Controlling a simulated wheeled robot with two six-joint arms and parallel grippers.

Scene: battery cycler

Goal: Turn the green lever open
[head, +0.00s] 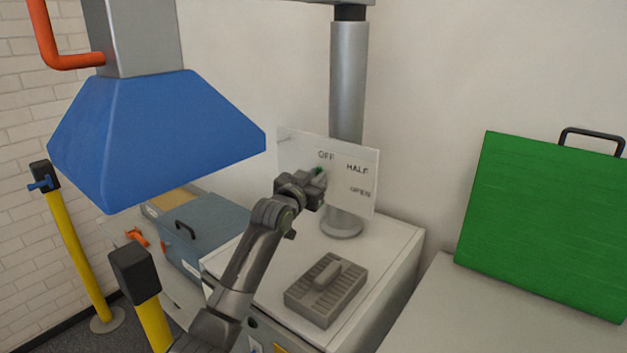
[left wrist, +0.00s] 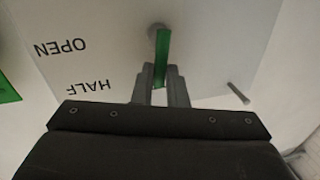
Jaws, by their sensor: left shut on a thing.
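The green lever (left wrist: 162,58) shows in the left wrist view, hanging from a grey pivot on a white panel (left wrist: 100,20). In the head view only a bit of the green lever (head: 319,171) shows beside my gripper. The panel (head: 362,200) carries the words OFF, HALF and OPEN. My left gripper (left wrist: 161,84) is shut on the free end of the lever; the left gripper also shows in the head view (head: 318,180), just below the OFF mark. A short grey pin (left wrist: 238,93) sticks out of the panel to one side. My right gripper is not in view.
A blue hood (head: 155,140) hangs at the left, near my left arm. A grey ribbed block (head: 326,290) lies on the white cabinet (head: 390,262) below the panel. A blue-grey box (head: 205,235) stands behind my arm. A green case (head: 545,220) stands at the right.

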